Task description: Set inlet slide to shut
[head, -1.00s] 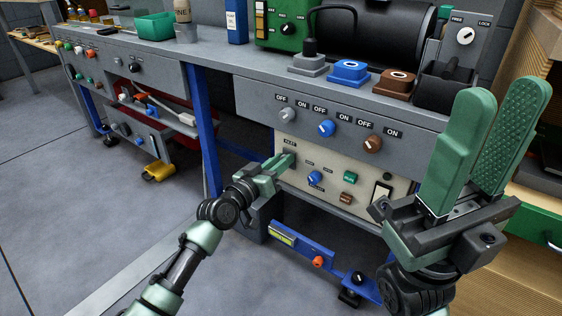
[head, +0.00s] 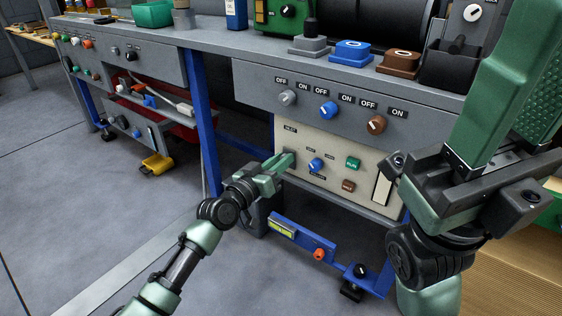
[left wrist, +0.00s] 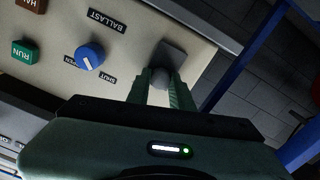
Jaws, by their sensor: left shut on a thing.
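The inlet slide has a small grey knob (left wrist: 160,78) on a dark square plate (left wrist: 172,57) in the left wrist view. In the head view it sits at the left of the cream panel (head: 335,150), below the INLET label (head: 290,129), mostly hidden by my gripper. My left gripper (head: 286,162) reaches the panel from the left. In the left wrist view its fingers (left wrist: 160,92) close on the grey knob from both sides. My right gripper (head: 520,90) is raised at the right, fingers apart, empty, away from the panel.
A blue ballast knob (left wrist: 90,57) with OPEN and SHUT labels and a green RUN button (left wrist: 23,52) are beside the slide. Grey, blue (head: 328,110) and brown knobs line the fascia above. A blue pedal bar (head: 300,240) is below. Open floor lies left.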

